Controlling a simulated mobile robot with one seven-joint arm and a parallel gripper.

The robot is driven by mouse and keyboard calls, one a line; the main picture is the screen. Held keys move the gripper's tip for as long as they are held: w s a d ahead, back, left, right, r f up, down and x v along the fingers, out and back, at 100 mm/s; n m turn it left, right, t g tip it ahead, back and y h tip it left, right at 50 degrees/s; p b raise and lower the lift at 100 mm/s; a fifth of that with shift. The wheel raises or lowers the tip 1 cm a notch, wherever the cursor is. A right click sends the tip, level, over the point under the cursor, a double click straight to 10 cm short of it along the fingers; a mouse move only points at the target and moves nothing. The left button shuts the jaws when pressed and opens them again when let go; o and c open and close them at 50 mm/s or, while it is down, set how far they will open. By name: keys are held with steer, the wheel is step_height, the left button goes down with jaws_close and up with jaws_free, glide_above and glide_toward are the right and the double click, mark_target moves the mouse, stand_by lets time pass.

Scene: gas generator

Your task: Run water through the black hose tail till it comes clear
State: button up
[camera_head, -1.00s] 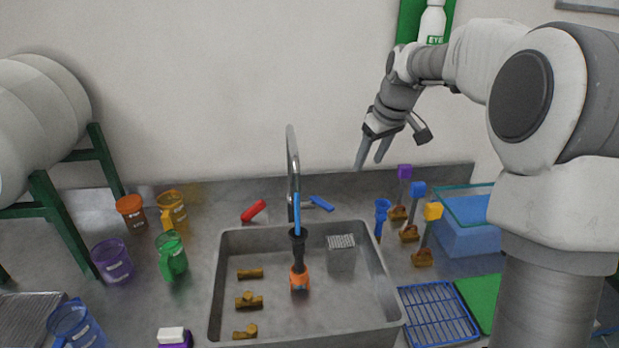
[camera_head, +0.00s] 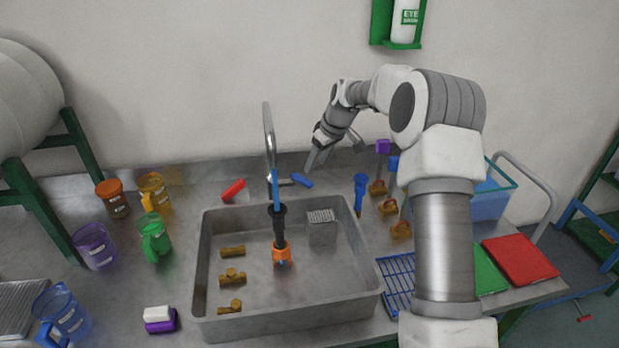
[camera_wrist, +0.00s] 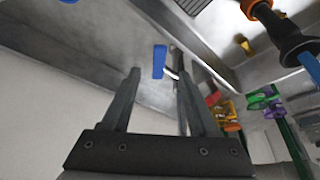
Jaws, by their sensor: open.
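The faucet (camera_head: 268,130) rises behind the sink (camera_head: 205,270). A red lever (camera_head: 233,190) lies left of its base and a blue lever (camera_head: 302,180) right of it. A blue strand, hose or water, runs from the spout into a black hose tail (camera_head: 279,225) with an orange lower end (camera_head: 282,254), upright in the sink. My gripper (camera_head: 315,160) is open and empty, above and behind the blue lever. In the wrist view, the blue lever (camera_wrist: 160,62) shows beyond and between the fingertips (camera_wrist: 157,78). Whether water is flowing, and its clarity, I cannot tell.
Brass fittings (camera_head: 232,277) and a grey grated block (camera_head: 322,228) are in the sink. A blue-handled tool (camera_head: 361,190) and several brass valves (camera_head: 390,206) stand right of it. Coloured jugs (camera_head: 155,240) stand left. The wall is close behind the faucet.

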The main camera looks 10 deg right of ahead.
mark_target(308, 182)
steer(key=x, duration=0.8)
steer(key=shift+c, duration=0.2)
jaws_close()
stand_by(1.1)
